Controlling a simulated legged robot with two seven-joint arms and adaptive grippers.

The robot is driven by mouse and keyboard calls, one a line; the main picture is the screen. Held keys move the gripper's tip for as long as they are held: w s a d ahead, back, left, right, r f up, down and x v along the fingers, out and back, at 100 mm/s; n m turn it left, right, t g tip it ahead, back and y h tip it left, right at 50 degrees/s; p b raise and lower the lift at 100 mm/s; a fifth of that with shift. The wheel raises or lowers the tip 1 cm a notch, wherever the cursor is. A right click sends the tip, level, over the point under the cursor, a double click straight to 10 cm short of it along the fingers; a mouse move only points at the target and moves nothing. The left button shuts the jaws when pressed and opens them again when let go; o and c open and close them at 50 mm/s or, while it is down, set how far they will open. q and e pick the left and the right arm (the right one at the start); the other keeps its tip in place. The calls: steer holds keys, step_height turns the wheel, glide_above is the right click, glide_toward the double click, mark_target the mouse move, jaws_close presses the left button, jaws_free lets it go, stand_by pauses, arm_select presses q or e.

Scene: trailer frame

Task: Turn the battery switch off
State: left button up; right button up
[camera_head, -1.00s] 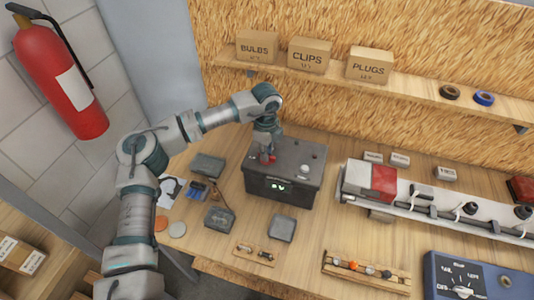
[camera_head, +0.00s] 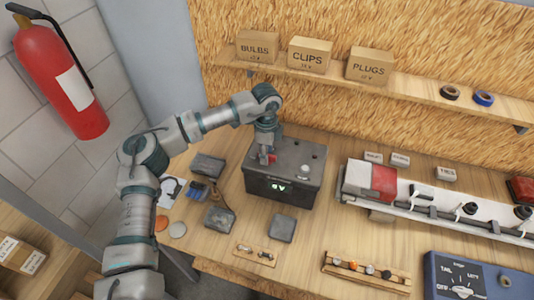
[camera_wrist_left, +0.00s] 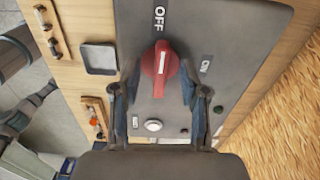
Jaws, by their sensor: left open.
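The dark grey battery box (camera_head: 295,192) stands on the bench. Its front display (camera_head: 278,187) appears to read "0 V". The red battery switch (camera_wrist_left: 160,62) is on its top, and part of it shows in the head view (camera_head: 270,158). In the wrist view the white line on the knob points toward the OFF label (camera_wrist_left: 159,18). The ON label (camera_wrist_left: 205,66) is to the right. My left gripper (camera_wrist_left: 159,82) is open, one finger on each side of the knob. Whether the fingers touch it is unclear. My right gripper is not in view.
Grey blocks (camera_head: 208,166) and small parts lie left and in front of the box. A lamp rail (camera_head: 440,205) and a blue selector panel (camera_head: 470,275) are to the right. A shelf (camera_head: 400,90) with boxes runs behind.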

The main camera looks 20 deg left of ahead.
arm_select(q)
steer(key=shift+r+p, duration=1.8)
steer(key=shift+r, duration=1.2)
